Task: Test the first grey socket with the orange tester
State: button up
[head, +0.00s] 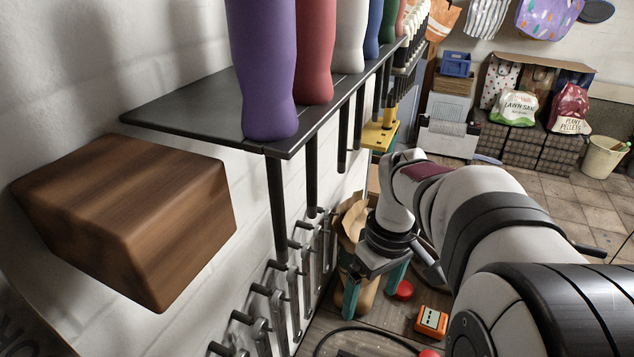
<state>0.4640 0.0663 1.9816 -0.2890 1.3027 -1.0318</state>
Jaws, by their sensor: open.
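An orange tester (431,321) with a pale face lies on the workbench at the lower middle right in the head view. My gripper (372,290) has teal fingers spread apart and points down, to the left of the tester and apart from it. Nothing shows between its fingers except a brown paper-like thing behind them. No grey socket can be made out in this view. My arm covers the bench to the right of the tester.
A dark shelf (190,110) with coloured bottle-like objects juts from the wall, and a wooden block (125,220) is at left. Wrenches (285,305) hang below the shelf. A red round thing (404,290) and a black cable (365,329) lie near the tester.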

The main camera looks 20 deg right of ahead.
jog(key=w+d+f+n, duration=0.1)
jog(key=d+f+n, duration=0.1)
jog(key=d, duration=0.4)
jog(key=w+d+f+n, duration=0.2)
jog(key=d, duration=0.5)
jog(key=n, duration=0.2)
send_over(433, 318)
notch_tip(433, 318, down, 3)
jog(key=shift+h, duration=0.4)
jog(key=f, duration=1)
jog(key=shift+w+d+f, duration=0.15)
jog(key=shift+w+f, duration=0.05)
jog(key=shift+f, duration=0.1)
jog(key=f, duration=0.5)
jog(key=shift+s+f, duration=0.1)
jog(key=shift+s, duration=0.15)
jog(key=shift+c, duration=0.3)
jog(key=c, duration=1.2)
